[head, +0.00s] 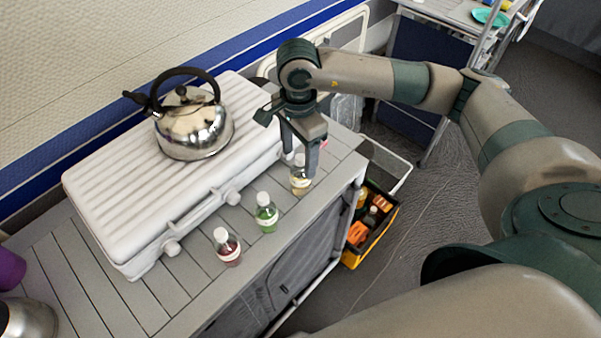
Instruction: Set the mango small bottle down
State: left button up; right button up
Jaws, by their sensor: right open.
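The mango small bottle (299,184), pale yellow with a white cap, stands upright on the slatted grey table (150,290), near its right end. My right gripper (300,163) points down over it, with its open fingers around the bottle's upper part. The fingers partly hide the cap, and I cannot tell whether they touch it. My left gripper is out of view.
A green bottle (266,213) and a red bottle (227,247) stand left of the mango bottle along the front edge. A white ridged case (110,200) behind them carries a steel kettle (195,130). A yellow-black crate (380,245) sits on the floor to the right.

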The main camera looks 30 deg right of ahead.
aim_at(300, 172)
notch_tip(300, 172, down, 4)
jog(key=shift+p, duration=0.65)
jog(key=shift+f, duration=0.6)
jog(key=shift+d+f+p, duration=0.1)
jog(key=shift+f+p, duration=0.5)
jog(key=shift+p, duration=0.2)
notch_tip(300, 172, down, 3)
jog(key=shift+d+p, duration=0.1)
jog(key=shift+p, duration=0.7)
jog(key=shift+f, duration=0.5)
jog(key=c, duration=1.3)
